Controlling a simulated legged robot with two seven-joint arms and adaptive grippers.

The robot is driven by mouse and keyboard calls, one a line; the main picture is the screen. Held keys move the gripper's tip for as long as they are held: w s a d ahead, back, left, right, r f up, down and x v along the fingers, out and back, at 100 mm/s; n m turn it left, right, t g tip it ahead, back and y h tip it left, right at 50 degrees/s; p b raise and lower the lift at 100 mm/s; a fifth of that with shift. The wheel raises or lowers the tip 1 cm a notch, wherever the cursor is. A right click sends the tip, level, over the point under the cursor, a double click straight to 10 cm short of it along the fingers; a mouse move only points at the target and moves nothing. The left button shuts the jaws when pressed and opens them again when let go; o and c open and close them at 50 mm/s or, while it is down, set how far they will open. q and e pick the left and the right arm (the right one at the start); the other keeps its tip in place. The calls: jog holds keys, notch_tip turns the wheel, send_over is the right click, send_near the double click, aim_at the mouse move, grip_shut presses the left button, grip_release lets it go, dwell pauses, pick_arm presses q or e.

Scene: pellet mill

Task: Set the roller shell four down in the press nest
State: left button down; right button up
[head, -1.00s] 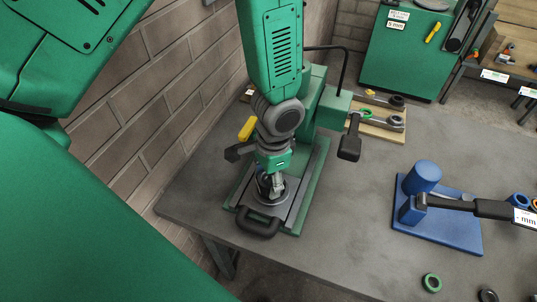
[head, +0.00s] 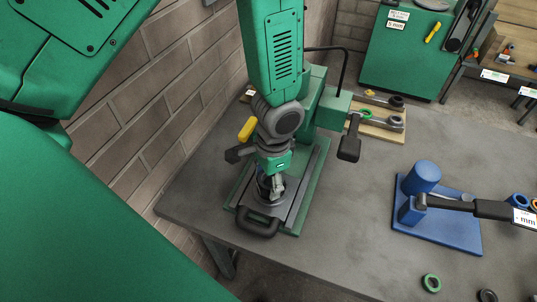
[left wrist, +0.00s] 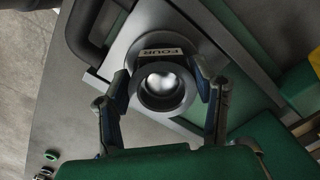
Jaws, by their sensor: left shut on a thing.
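The roller shell (left wrist: 165,108) is a grey steel ring with a white label reading FOUR, seen in the left wrist view. My left gripper (left wrist: 168,88) is shut on it, one finger on each side. In the head view my left gripper (head: 270,186) points down over the sliding plate of the green press (head: 321,108). The press nest (left wrist: 198,48) shows as a round pale steel area around and behind the shell. I cannot tell whether the shell touches it. The fingers hide most of the shell in the head view. My right gripper is not in view.
A black handle (head: 257,224) is at the plate's front, and a black lever (head: 349,143) hangs at the right. A blue fixture (head: 435,225) stands to the right, with a green ring (head: 431,283) in front. A brick wall (head: 160,100) is close on the left.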

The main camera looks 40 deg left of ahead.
pick_arm(q)
jog(key=shift+r, duration=0.15)
jog(key=c, duration=0.6)
grip_release()
jog(key=shift+o, duration=0.7)
jog(key=o, duration=0.5)
jog(key=shift+c, duration=0.2)
jog(key=shift+d+r+p, duration=0.1)
jog(key=shift+r+p, duration=1.1)
jog(key=shift+p, duration=0.05)
jog(key=shift+w+r+p, duration=0.15)
jog(key=shift+r+p, duration=0.2)
jog(key=shift+r, duration=0.8)
jog(key=shift+w+d+r, duration=0.15)
jog(key=shift+r, duration=1.95)
